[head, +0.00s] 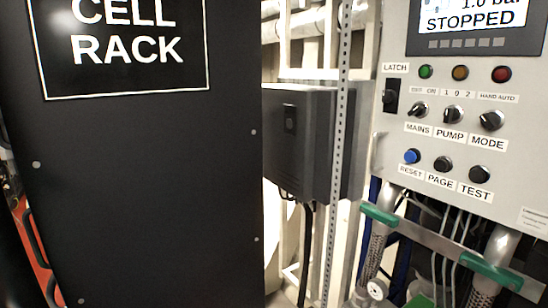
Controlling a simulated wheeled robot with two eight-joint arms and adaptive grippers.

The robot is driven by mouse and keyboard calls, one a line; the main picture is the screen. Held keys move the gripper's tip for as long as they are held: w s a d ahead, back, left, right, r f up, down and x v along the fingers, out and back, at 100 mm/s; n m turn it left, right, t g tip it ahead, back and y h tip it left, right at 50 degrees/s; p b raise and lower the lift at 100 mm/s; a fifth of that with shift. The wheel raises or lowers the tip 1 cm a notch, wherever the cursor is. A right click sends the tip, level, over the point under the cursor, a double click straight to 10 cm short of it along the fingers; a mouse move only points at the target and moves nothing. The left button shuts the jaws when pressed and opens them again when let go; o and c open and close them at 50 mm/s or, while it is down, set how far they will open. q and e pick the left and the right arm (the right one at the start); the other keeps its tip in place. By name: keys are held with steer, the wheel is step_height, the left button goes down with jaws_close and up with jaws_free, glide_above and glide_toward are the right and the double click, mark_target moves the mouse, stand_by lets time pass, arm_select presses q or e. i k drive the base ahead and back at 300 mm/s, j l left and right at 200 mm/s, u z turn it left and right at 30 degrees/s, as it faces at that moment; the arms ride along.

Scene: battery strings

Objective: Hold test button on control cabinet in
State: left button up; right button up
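The control cabinet (388,150) is a light grey panel at the right. Its test button (480,173) is a black round button at the right end of the lowest row, above a label reading TEST. The black page button (443,163) and the blue reset button (411,156) sit to its left in the same row. Nothing covers the test button. I cannot tell from this view whether it is pressed. Neither of my grippers is in view.
Above the buttons are three rotary knobs, lamps, a latch (391,96) and a screen (475,20) reading STOPPED. Green-handled pipes (492,272) stand below the cabinet. A black cell rack (145,190) fills the left. A perforated upright (338,160) stands between.

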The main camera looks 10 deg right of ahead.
mark_target(477, 176)
steer(key=z, duration=1.35)
